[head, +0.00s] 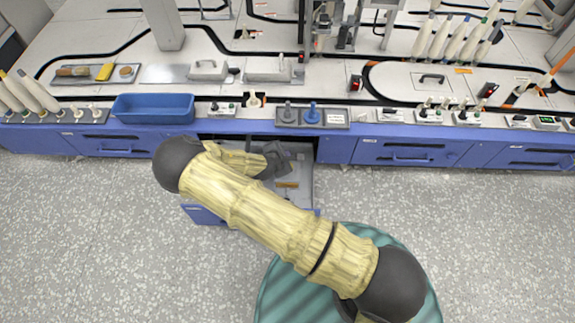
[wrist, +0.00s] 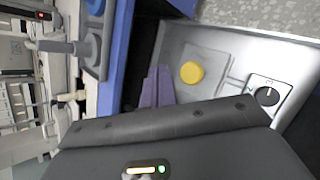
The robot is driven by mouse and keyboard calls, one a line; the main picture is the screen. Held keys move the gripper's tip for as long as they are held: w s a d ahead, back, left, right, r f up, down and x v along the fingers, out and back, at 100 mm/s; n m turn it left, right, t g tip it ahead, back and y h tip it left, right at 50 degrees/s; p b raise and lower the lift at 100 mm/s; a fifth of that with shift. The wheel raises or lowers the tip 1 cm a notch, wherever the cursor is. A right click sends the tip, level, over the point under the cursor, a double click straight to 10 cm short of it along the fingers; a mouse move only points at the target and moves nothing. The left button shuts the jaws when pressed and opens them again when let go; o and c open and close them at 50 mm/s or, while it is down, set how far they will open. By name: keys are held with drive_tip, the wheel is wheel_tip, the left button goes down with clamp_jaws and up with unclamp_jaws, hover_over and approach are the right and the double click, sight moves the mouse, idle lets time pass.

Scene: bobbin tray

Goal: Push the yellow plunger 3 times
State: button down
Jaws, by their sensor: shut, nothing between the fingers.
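The yellow plunger (wrist: 192,73) shows in the wrist view as a round button on a square plate in a grey metal panel (wrist: 225,42). My gripper's purple-grey fingers (wrist: 157,84) are shut and empty, to the left of the plunger in that view, with a gap between them in the picture. Whether they are above its height I cannot tell. In the head view my gripper (head: 276,158) is over the open drawer (head: 302,198) below the bench front. The plunger is not visible there, behind my arm.
A black rotary dial (wrist: 267,95) is on the same panel. The bench's blue front edge (head: 375,130) runs above the drawer. A grey tray (head: 337,118) with a grey and a blue spool-like piece stands on the bench, and a blue bin (head: 153,108) stands to its left.

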idle(0.9)
drive_tip(key=s+d+r+m+g+y+p, duration=0.1)
drive_tip(key=s+d+r+m, duration=0.4)
drive_tip(key=r, duration=0.7)
drive_tip(key=s+d+r+m+g+y+p, duration=0.1)
drive_tip(key=s+d+r+m, duration=0.4)
drive_tip(key=r, duration=0.7)
drive_tip(key=s+d+r+m+g+y+p, duration=0.2)
drive_tip(key=s+d+r+m, duration=0.4)
drive_tip(key=r+m, duration=0.5)
drive_tip(key=shift+s+r+m+g+p, duration=0.4)
drive_tip(key=shift+s+r+g+p, duration=0.3)
drive_tip(key=shift+s+r+g, duration=0.15)
